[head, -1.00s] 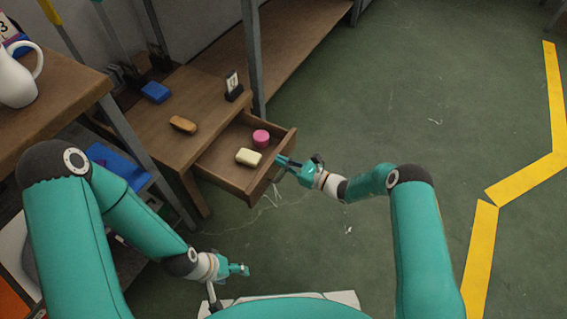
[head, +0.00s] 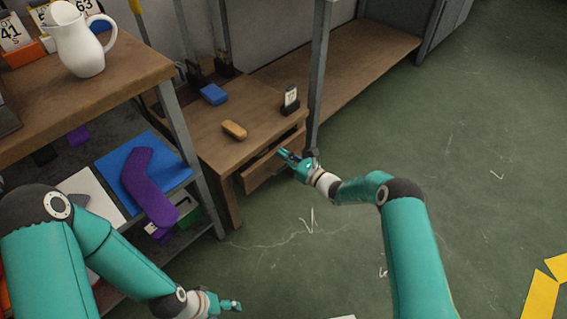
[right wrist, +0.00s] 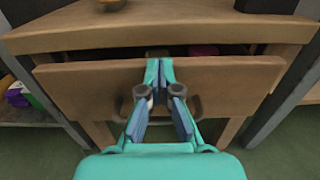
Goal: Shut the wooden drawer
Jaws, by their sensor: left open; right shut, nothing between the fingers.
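The wooden drawer (head: 262,172) is in the small wooden table, nearly closed. In the right wrist view the drawer front (right wrist: 235,78) stands a little out from the tabletop, with a dark gap above it. Slivers of a yellowish and a pink item show in that gap. My right gripper (head: 287,156) is shut and empty at the middle of the drawer front; its fingertips (right wrist: 160,66) overlap the front's upper edge, and I cannot tell if they touch. A dark handle is partly hidden behind the fingers. My left gripper (head: 232,306) is open and empty, low and away from the drawer.
On the tabletop (head: 205,128) are a brown oblong item (head: 234,130), a blue block (head: 214,94) and a small number stand (head: 290,100). A grey post (head: 318,80) stands close right of the drawer. A shelf with a white jug (head: 80,40) is left.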

